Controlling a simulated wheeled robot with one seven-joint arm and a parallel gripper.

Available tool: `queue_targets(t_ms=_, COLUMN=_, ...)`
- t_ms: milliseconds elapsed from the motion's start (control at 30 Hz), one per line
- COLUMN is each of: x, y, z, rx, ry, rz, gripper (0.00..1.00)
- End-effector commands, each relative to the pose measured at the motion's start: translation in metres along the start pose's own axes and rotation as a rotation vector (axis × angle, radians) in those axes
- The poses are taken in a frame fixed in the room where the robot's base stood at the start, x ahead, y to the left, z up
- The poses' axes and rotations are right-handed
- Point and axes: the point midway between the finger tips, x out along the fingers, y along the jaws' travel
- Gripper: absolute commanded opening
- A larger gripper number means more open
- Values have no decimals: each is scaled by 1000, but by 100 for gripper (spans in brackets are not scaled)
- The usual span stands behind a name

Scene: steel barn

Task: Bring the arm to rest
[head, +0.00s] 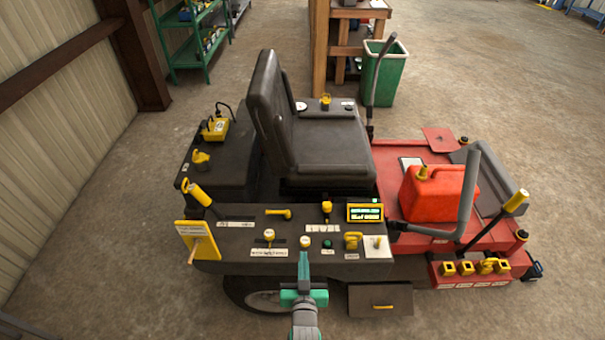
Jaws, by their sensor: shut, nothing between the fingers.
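I cannot tell whether the fingers touch the panel.
The mower has a black seat (330,158), a lit display (365,212), a red fuel can (434,193) and upright levers at right. A drawer (381,301) sits below the panel. A green bin (384,72) and shelves (193,38) stand behind. Concrete floor is clear at right.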

Motion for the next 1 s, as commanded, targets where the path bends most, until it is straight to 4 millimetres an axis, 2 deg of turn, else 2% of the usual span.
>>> queue_targets(t_ms=167, x=-4, y=5, z=2, rx=2, ry=-1, rz=9, gripper=0)
queue_targets(t_ms=267, x=-20, y=4, z=11, rx=2, ry=-5, rz=9, gripper=0)
queue_targets(t_ms=367, x=-48, y=0, z=23, rx=3, ry=-7, rz=7, gripper=0)
queue_targets(t_ms=633, x=-146, y=-5, z=43, rx=6, ry=-7, rz=6, gripper=0)
queue_targets(t_ms=833, x=-216, y=-5, z=42, rx=4, ry=-5, rz=8, gripper=0)
queue_targets(t_ms=1000, x=-272, y=-4, z=31, rx=4, ry=-3, rz=10, gripper=0)
